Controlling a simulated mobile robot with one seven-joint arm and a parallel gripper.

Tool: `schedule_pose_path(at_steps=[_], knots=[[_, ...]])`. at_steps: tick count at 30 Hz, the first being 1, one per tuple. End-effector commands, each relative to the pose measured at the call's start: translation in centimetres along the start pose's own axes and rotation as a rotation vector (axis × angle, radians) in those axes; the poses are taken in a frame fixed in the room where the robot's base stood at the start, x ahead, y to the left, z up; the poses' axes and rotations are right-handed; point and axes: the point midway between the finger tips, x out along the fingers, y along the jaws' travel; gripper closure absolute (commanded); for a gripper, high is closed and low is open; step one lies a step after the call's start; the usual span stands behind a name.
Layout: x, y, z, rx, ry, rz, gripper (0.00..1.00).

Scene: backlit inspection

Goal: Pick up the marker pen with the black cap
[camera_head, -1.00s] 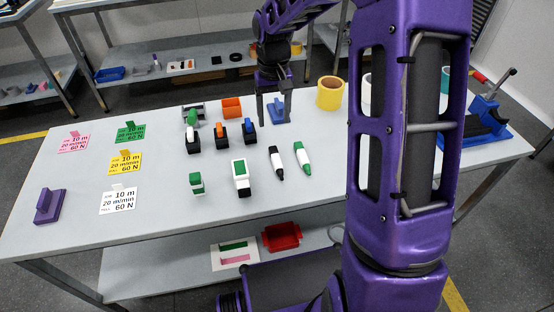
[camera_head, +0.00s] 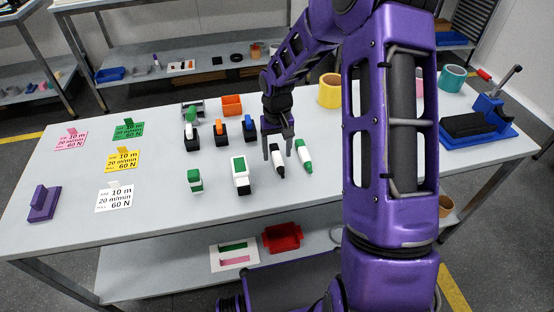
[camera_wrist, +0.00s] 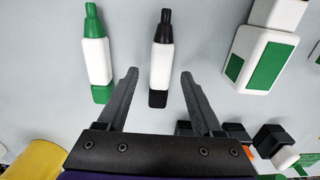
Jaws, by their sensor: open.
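The marker pen with the black cap (camera_head: 278,161) lies on the grey table (camera_head: 320,205), its body white with black at both ends. In the wrist view the black-capped marker (camera_wrist: 160,60) lies between the lines of the two fingers, ahead of them. My gripper (camera_head: 278,150) is open and empty, just above the marker's far end. In the wrist view my gripper (camera_wrist: 160,80) has its fingers spread on either side of the marker's near black end. I cannot tell the exact height gap.
A green-capped marker (camera_head: 303,155) lies close on the right in the head view. A white-and-green block-like item (camera_head: 240,176) stands to the left. Several coloured-top black blocks (camera_head: 221,133) stand farther back. The table in front of the markers is clear.

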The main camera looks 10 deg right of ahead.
Motion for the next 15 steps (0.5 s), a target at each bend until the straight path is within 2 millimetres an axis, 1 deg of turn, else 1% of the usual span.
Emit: schedule_pose_path(at_steps=[1,2,7,8,9,11,15], knots=[[0.51,-0.03,0.01,0.0,-0.001,-0.001,0.32],[0.6,-0.03,0.0,0.0,0.0,-0.001,0.32],[0.54,-0.02,-0.02,0.0,0.001,0.0,0.32],[0.53,-0.02,-0.02,0.0,0.001,0.0,0.34],[0.53,-0.02,-0.02,0.0,0.001,0.0,0.42],[0.52,-0.02,-0.02,0.0,0.001,0.0,0.52],[0.51,-0.02,-0.02,0.0,0.001,0.0,0.78]])
